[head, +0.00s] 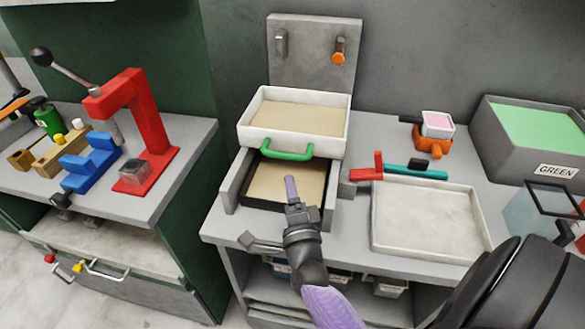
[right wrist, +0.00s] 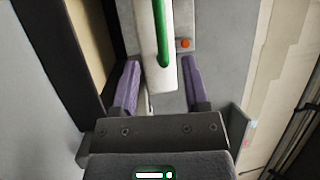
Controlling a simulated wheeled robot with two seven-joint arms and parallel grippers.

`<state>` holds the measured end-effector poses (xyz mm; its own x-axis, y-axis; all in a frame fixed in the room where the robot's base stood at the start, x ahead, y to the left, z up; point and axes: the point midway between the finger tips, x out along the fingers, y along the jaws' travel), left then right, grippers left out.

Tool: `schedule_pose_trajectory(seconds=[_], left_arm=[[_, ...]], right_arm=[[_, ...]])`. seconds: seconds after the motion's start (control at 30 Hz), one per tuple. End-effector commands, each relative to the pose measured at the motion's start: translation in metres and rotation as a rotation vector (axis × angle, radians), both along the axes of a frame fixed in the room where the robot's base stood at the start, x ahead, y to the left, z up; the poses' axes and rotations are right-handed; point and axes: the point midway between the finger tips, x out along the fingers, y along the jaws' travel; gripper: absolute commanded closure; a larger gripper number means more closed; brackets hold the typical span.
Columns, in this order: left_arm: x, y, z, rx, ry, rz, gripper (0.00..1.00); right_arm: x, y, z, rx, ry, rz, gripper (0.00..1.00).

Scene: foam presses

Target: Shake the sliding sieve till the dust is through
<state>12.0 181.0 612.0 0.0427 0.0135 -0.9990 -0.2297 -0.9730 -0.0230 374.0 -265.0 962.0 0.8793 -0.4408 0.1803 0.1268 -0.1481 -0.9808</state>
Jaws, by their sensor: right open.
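The sliding sieve (head: 244,132) is a white tray with beige dust (head: 300,117) spread over its floor and a green handle (head: 287,151) on its front. It sits above a black-rimmed lower tray (head: 262,205), which also holds beige material, within a grey frame. My right gripper (head: 291,190) is in front of the handle, over the lower tray. In the right wrist view, its purple fingers (right wrist: 160,88) are open, with the green handle (right wrist: 162,30) and white sieve edge in line between them; contact cannot be told. My left gripper is out of view.
A white tray (head: 378,215) lies right of the frame, with a red and teal tool (head: 415,171) behind it. A grey bin marked GREEN (head: 520,160) stands far right. A red press (head: 150,130) stands on the left bench. A grey panel (head: 310,60) with an orange knob rises behind.

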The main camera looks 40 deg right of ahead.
Motion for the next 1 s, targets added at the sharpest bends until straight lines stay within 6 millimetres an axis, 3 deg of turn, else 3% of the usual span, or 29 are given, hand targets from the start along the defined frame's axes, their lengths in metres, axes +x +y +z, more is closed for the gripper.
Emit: schedule_pose_trajectory(seconds=[0.47, 0.6, 0.67, 0.77, 1.0], left_arm=[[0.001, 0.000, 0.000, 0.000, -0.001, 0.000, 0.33], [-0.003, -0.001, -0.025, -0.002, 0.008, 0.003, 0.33], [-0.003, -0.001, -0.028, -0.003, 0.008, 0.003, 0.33], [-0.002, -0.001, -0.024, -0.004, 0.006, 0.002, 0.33], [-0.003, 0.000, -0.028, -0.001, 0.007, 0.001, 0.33]], right_arm=[[0.000, 0.000, 0.000, 0.000, 0.000, 0.000, 0.42], [-0.006, -0.001, -0.008, -0.002, 0.000, -0.002, 0.42], [-0.007, -0.001, -0.005, -0.001, 0.000, 0.000, 0.42], [0.001, -0.004, 0.001, -0.002, -0.001, 0.000, 0.42], [0.047, -0.027, 0.011, -0.001, -0.003, -0.001, 0.42]])
